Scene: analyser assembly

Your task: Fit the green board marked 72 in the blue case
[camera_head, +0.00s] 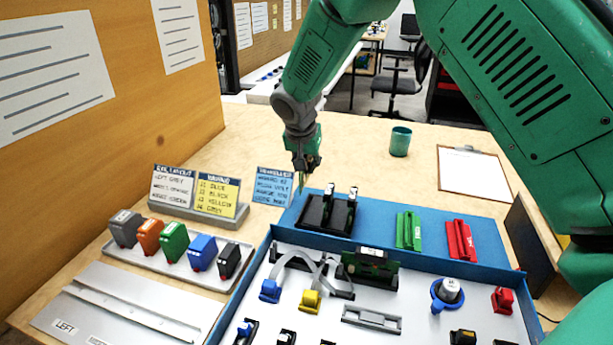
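The blue case (420,258) lies open at the bottom of the view, with a pale floor and blue walls. A dark green board (371,265) stands upright in its back part, in or against a black holder; its small white label is too small to read. My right gripper (302,178) points down behind the case, near the left end of a blue mat, apart from the board. A thin greenish sliver shows at its fingertips; I cannot tell whether it is held. My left gripper is out of view.
On the blue mat (383,232) are a black rack (318,216), a green holder (408,231) and a red holder (461,240). Coloured blocks stand on a tray (143,258) at left. A teal cup (400,141) and clipboard (473,174) lie behind; bare table surrounds the cup.

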